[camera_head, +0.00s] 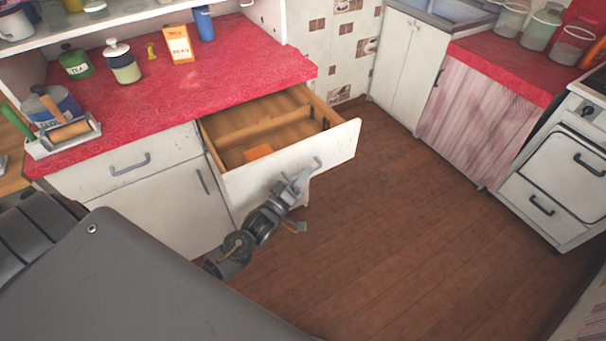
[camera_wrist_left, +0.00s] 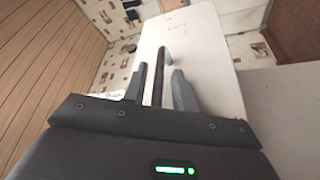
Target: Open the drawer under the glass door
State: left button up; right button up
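A white drawer (camera_head: 300,160) in the left counter stands pulled far out, showing its wooden inside and an orange item (camera_head: 258,152). Its grey handle (camera_head: 316,164) is on the front panel. My left gripper (camera_head: 300,180) is at this handle. In the left wrist view the handle (camera_wrist_left: 158,78) is a dark bar between the two fingers of my left gripper (camera_wrist_left: 160,82), with narrow gaps on either side, so the fingers look open around it. The white drawer front (camera_wrist_left: 205,50) shows behind. My right gripper is not in view.
A closed drawer (camera_head: 125,170) and a cabinet door sit left of the open drawer. The red countertop (camera_head: 225,80) above carries jars, a box and a tray. Wooden floor (camera_head: 410,220) is free to the right; a white stove (camera_head: 560,160) stands beyond.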

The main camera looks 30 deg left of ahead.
pick_arm(q)
jog(key=shift+o, duration=0.3)
jog(key=shift+s, duration=0.1)
jog(key=b+v, duration=0.2)
jog(key=v, duration=0.8)
jog(key=shift+s, duration=0.35)
jog(key=shift+f, duration=0.1)
